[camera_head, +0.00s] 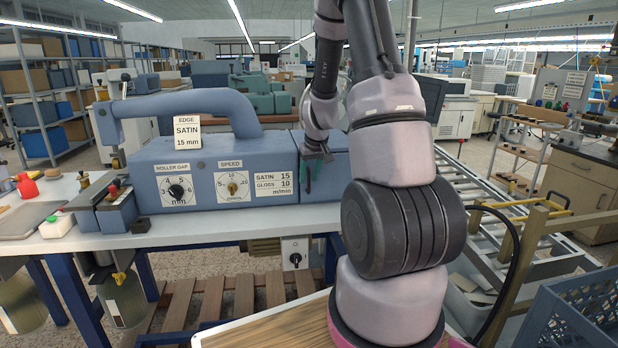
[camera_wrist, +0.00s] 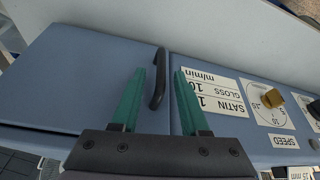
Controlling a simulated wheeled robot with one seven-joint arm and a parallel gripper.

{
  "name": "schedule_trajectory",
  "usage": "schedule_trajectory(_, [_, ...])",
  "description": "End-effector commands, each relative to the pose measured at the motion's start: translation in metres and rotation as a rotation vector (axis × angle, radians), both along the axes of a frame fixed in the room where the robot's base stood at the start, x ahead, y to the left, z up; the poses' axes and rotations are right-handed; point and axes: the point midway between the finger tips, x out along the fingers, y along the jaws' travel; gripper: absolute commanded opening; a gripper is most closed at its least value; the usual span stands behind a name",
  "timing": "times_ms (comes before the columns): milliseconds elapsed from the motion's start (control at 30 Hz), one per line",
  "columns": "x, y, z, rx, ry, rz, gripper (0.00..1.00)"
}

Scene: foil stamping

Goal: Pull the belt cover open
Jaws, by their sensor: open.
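The belt cover is the blue panel at the right end of the machine (camera_head: 232,165); in the wrist view the cover (camera_wrist: 85,75) fills the left side, with a straight seam along its right edge. It looks flush with the machine body. A dark bar handle (camera_wrist: 159,78) stands on the cover beside the seam. In the head view my gripper (camera_head: 312,178) points down at the cover's front, and my arm hides part of the cover.
A speed dial (camera_head: 232,186) and a satin/gloss label (camera_head: 273,186) sit on the machine front left of my gripper. A roller conveyor (camera_head: 490,205) runs at the right. A blue crate (camera_head: 575,318) stands at the lower right.

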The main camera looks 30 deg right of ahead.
Motion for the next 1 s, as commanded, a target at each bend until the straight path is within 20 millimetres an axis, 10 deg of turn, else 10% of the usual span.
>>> schedule_trajectory(367, [0.0029,-0.0002,-0.0065,0.000,-0.001,0.000,0.45])
schedule_trajectory(500, [0.0028,-0.0002,-0.0064,0.000,-0.001,0.000,0.00])
schedule_trajectory(1000, [0.0029,0.0000,-0.0060,0.000,-0.001,0.001,0.00])
